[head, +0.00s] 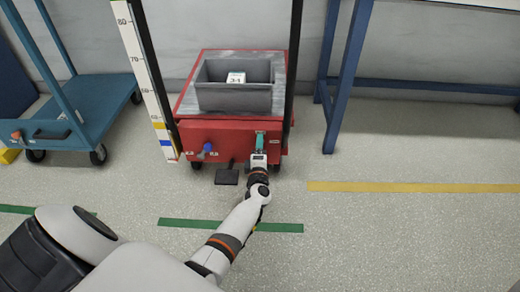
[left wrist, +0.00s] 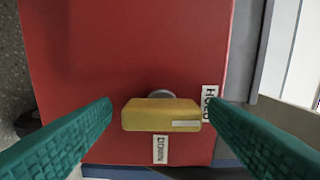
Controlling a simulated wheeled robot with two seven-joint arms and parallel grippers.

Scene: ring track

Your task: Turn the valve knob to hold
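The yellow valve knob (left wrist: 160,115) sits on the red front panel (left wrist: 130,40). It is a wide bar lying across the left wrist view, with a pale stripe near its right end. A HOLD label (left wrist: 210,103) is just right of the knob and a DOWN label (left wrist: 160,150) is below it. My left gripper (left wrist: 160,108) is open, its teal fingers on either side of the knob with small gaps. In the head view my left gripper (head: 260,141) is at the right of the red cart's front, and hides the knob. My right gripper is not in view.
The red lift cart (head: 185,133) carries a grey bin (head: 232,98) with a white block (head: 236,78). A blue-handled control (head: 205,149) and a black pedal (head: 227,177) are left of my gripper. A blue trolley (head: 90,105) and a blue table frame (head: 345,75) flank the cart.

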